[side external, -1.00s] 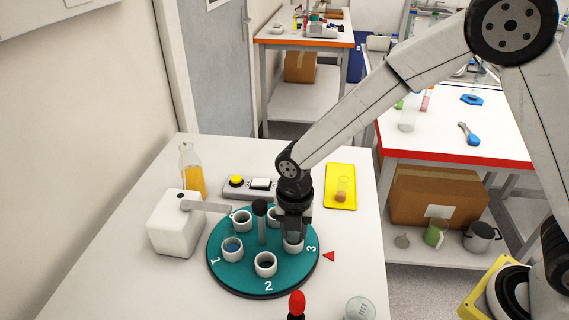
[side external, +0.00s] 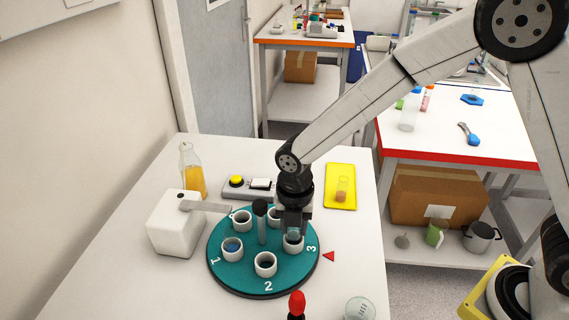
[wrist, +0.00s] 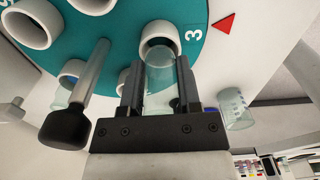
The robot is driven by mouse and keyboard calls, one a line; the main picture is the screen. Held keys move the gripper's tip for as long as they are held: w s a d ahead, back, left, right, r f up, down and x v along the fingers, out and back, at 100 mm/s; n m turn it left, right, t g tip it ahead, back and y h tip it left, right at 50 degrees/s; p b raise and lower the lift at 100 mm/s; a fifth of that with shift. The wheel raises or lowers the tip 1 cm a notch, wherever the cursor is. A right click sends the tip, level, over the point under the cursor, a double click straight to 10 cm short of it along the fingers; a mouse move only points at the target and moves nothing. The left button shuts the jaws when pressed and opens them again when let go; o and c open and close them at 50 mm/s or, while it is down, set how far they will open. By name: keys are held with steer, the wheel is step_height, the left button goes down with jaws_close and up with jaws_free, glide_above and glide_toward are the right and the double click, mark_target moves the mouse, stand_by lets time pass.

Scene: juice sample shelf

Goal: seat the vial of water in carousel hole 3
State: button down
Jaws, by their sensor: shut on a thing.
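The teal carousel (side external: 215,262) has white ring-shaped holes and printed numbers. Hole 3 (side external: 293,245) is at its right side, beside the "3", and shows in the wrist view as a white ring (wrist: 160,30). My gripper (side external: 293,229) is directly above hole 3. In the wrist view my gripper (wrist: 158,85) is shut on a clear vial (wrist: 160,72), one finger on each side. The vial's rounded end overlaps the ring's opening in the wrist view; I cannot tell whether it is inside. The fingers hide part of the vial in the side view.
A black-knobbed post (side external: 260,222) stands at the carousel's middle. A white box (side external: 174,225) with an arm is at its left. A bottle of orange liquid (side external: 194,178), a button panel (side external: 236,182) and a yellow tray (side external: 341,172) are behind. A red-topped object (side external: 297,303) is in front.

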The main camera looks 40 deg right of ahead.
steer(key=shift+f, duration=0.6)
stand_by(1.0)
steer(key=shift+r, duration=0.6)
steer(key=shift+f, duration=0.8)
stand_by(0.9)
steer(key=shift+r, duration=0.15)
steer(key=shift+r, duration=0.6)
steer(key=shift+c, duration=1.1)
jaws_free()
steer(key=shift+r, duration=0.1)
steer(key=shift+r, duration=3.9)
